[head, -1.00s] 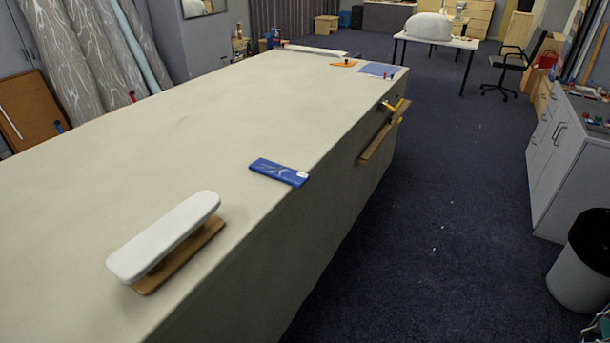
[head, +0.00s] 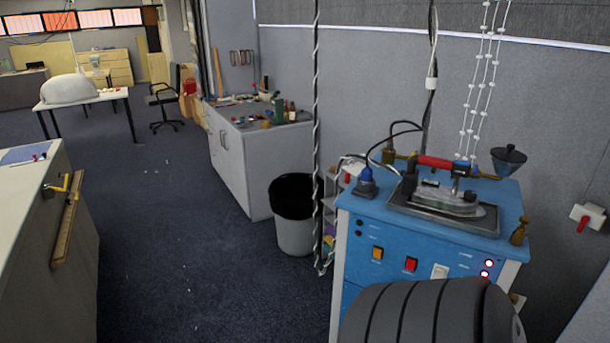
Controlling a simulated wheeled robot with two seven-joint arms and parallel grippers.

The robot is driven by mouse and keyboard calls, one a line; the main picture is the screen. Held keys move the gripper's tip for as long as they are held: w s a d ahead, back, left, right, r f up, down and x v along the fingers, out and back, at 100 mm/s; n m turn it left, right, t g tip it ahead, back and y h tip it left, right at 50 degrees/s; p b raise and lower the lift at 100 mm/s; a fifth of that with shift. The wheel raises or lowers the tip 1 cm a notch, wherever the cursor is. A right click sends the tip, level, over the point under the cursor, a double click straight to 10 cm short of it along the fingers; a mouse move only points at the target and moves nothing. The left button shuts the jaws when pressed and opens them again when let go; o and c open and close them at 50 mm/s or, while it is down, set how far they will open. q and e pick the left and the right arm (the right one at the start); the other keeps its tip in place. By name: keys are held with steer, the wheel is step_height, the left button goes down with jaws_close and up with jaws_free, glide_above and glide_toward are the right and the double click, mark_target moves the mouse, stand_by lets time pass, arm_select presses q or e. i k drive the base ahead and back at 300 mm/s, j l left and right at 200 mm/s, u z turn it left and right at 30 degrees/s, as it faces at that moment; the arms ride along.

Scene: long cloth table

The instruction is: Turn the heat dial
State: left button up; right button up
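A blue ironing station (head: 400,222) stands at the right of the head view. A steam iron with a red handle (head: 440,163) rests on the dark metal plate (head: 470,224) on its top. I cannot make out a heat dial for certain. A dark ribbed part, seemingly of my own arm, covers the panel's lower area. Neither gripper is in view.
A black-lined waste bin (head: 295,236) and a grey cabinet (head: 237,160) stand left of the station. Cables and a twisted cord (head: 316,130) hang around it. The cloth table (head: 25,220) is at the far left. Carpet between is clear.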

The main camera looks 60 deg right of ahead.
mark_target(471, 196)
steer(key=z, duration=2.7)
